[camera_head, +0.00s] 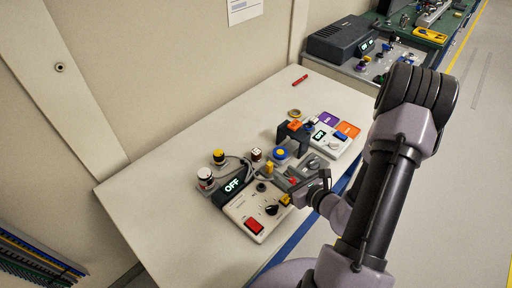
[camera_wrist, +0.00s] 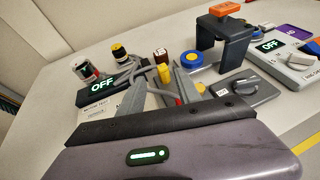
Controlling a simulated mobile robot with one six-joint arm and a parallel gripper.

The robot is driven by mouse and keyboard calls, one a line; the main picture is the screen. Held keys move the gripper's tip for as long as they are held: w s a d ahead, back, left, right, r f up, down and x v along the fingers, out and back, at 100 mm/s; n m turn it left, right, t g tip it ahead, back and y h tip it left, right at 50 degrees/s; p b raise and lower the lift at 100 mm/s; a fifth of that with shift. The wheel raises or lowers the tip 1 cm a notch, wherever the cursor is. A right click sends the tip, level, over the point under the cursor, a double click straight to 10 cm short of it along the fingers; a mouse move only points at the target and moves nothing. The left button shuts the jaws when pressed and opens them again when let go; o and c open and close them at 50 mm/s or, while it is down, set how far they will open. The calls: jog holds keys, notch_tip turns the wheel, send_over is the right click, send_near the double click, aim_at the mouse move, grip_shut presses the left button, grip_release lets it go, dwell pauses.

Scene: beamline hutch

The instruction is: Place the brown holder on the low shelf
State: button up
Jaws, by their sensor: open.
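A small brown holder (camera_head: 257,154) with a pale label on top stands on the table among other small parts. In the wrist view the brown holder (camera_wrist: 161,55) is just beyond my fingertips. A dark bridge-shaped stand (camera_wrist: 222,52), seemingly the low shelf, is at the upper right of the wrist view with an orange piece (camera_wrist: 225,8) on top. The stand also shows in the head view (camera_head: 292,138). My gripper (camera_wrist: 158,80) is open, its fingers on either side of a yellow part in the picture. In the head view my gripper (camera_head: 297,184) is low over the table's right side.
A control box (camera_head: 255,212) with an OFF display and red switch lies in front. Black-and-white (camera_head: 205,177) and yellow-topped (camera_head: 219,156) holders stand left, a blue-and-yellow one (camera_head: 280,153) right. Cables run between them.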

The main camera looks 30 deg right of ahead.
jog(key=b, duration=0.3)
send_near(259, 155)
jog(key=x, duration=0.4)
jog(key=shift+d+f, duration=0.1)
jog(key=shift+f, duration=0.15)
jog(key=b+x, duration=0.1)
jog(key=x, duration=0.5)
jog(key=shift+w+r, duration=0.15)
jog(key=shift+r, duration=0.1)
grip_shut()
